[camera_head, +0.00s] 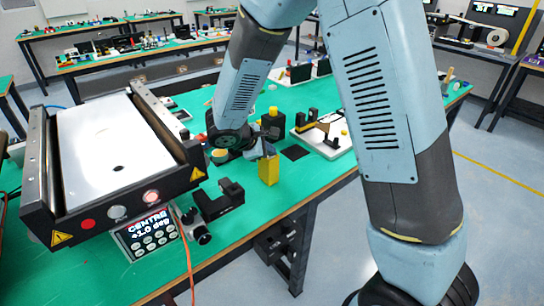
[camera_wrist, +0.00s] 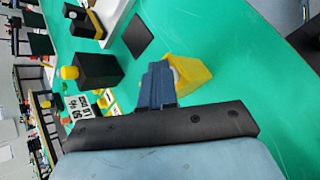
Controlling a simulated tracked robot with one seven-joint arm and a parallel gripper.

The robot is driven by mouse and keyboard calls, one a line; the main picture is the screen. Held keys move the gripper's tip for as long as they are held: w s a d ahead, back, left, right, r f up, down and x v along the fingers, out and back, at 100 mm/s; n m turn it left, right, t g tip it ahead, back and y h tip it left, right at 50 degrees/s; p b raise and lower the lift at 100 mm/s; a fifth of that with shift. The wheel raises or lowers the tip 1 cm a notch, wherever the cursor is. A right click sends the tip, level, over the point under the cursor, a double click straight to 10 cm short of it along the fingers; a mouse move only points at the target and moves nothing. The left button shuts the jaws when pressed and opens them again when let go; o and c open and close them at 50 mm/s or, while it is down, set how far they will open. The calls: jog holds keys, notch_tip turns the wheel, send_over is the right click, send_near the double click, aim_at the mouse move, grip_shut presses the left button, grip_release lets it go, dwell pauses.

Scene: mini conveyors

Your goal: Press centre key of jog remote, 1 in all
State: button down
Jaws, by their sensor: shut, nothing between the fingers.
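My gripper (camera_head: 266,151) is shut and empty, with its blue-grey fingers pointing down at the top of a yellow upright block (camera_head: 269,172) on the green bench. In the wrist view, the shut fingers (camera_wrist: 157,72) overlap the yellow block (camera_wrist: 192,73), which has a pale patch partly hidden behind them. I cannot tell whether they touch. The block may be the jog remote; no centre key can be made out on it. A display box (camera_head: 146,237) under the conveyor's front reads "CENTRE +1.0 deg" and has several round keys.
The mini conveyor (camera_head: 108,140) with a white belt stands at left. A black bracket (camera_head: 219,199) lies between it and the yellow block. A black block (camera_wrist: 97,70), a flat black square (camera_wrist: 138,36) and a white-based fixture (camera_head: 323,136) are nearby. The bench's front edge is close.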

aim_at(269, 158)
jog(key=shift+r, duration=0.85)
jog(key=shift+r, duration=0.1)
jog(key=shift+r, duration=2.4)
